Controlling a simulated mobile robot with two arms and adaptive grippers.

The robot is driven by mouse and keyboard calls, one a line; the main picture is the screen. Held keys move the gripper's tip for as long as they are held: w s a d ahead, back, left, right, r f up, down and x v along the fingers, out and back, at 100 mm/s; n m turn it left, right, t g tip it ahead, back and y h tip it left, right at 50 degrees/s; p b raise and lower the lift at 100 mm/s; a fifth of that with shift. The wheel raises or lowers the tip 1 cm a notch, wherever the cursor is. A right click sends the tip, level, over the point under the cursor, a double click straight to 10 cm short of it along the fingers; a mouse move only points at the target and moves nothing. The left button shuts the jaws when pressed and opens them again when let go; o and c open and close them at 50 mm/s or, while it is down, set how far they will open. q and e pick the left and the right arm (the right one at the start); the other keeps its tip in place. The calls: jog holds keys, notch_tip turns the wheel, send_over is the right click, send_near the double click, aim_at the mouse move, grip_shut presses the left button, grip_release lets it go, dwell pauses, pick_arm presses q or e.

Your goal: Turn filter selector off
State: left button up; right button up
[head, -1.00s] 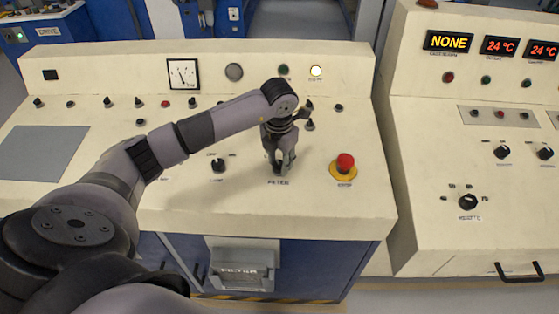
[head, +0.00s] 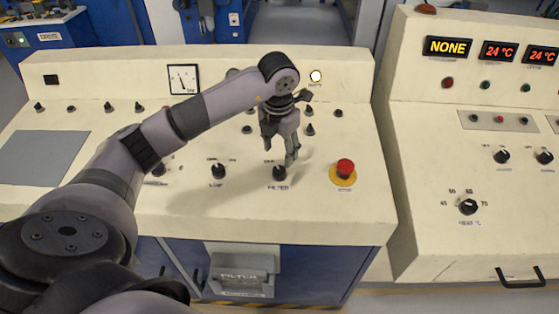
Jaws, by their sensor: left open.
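The filter selector (head: 279,173) is a small black rotary knob on the cream control panel, with a "FILTER" label below it and small position marks above it. Its exact pointing direction is too small to tell. My left gripper (head: 280,160) is open and points down just above and behind the knob, its fingers apart. It holds nothing, and whether a finger touches the knob cannot be told. My right gripper is not in view.
A red mushroom button (head: 345,167) on a yellow base stands right of the filter knob. Another black knob (head: 218,171) sits to its left. Several small switches line the panel behind. A second console (head: 470,150) stands at the right.

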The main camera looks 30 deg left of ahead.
pick_arm(q)
jog(key=shift+s+d+r, duration=0.1)
jog(key=shift+r, duration=1.1)
jog(key=shift+s+d+r, duration=0.1)
jog(key=shift+r, duration=1.05)
jog(key=shift+f, duration=0.1)
